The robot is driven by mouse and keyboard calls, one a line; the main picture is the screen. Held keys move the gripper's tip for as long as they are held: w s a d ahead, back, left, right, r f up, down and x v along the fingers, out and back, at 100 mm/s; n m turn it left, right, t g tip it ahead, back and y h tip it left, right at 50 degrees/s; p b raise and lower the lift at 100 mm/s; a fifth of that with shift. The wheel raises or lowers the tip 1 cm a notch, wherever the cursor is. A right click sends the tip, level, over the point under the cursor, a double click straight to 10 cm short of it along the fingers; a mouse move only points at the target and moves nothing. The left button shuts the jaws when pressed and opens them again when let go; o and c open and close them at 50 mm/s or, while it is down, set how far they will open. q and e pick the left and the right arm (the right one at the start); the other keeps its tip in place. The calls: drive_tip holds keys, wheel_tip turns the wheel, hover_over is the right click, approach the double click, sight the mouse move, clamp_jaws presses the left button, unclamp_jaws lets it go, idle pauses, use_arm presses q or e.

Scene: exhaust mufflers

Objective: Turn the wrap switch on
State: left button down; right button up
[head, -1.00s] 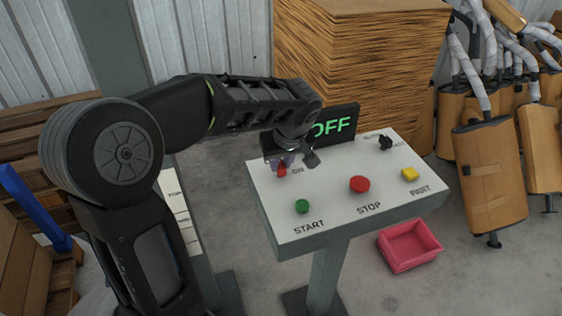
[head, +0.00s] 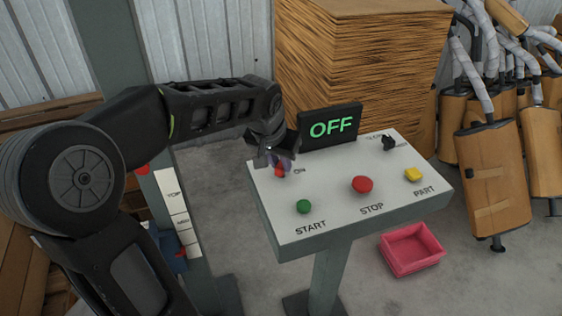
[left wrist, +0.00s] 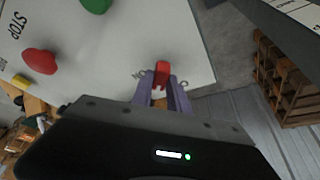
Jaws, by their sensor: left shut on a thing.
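The red switch (head: 279,172) is at the back left of the white sloped control panel (head: 330,184), beside an "ON" label. In the left wrist view the red switch (left wrist: 161,72) stands between the purple fingertips of my left gripper (left wrist: 161,92). My left gripper (head: 282,164) is shut on the switch in the head view and partly hides it. The display (head: 330,127) behind the panel reads "OFF" in green. My right gripper is not in view.
The panel also bears a green START button (head: 304,206), a red STOP button (head: 362,185), a yellow PART button (head: 413,174) and a black knob (head: 389,142). A pink bin (head: 411,250) is on the floor at right. Mufflers (head: 493,180) hang at the far right.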

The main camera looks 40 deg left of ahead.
use_arm(q)
drive_tip(key=m, duration=0.2)
drive_tip(key=m+h, duration=0.1)
drive_tip(key=shift+a+m+h+b, duration=0.15)
drive_tip(key=shift+m+h+b, duration=0.15)
drive_tip(key=shift+m, duration=0.1)
drive_tip(key=m+h+b, duration=0.1)
drive_tip(key=m, duration=0.1)
drive_tip(key=shift+f+m, duration=0.1)
drive_tip(key=shift+m, duration=0.2)
drive_tip(key=shift+w+a+m+g+h+b, duration=0.1)
drive_tip(key=shift+m+g+h+b, duration=0.35)
drive_tip(key=shift+m, duration=1.05)
drive_tip(key=c, duration=1.3)
unclamp_jaws()
drive_tip(key=v, duration=0.8)
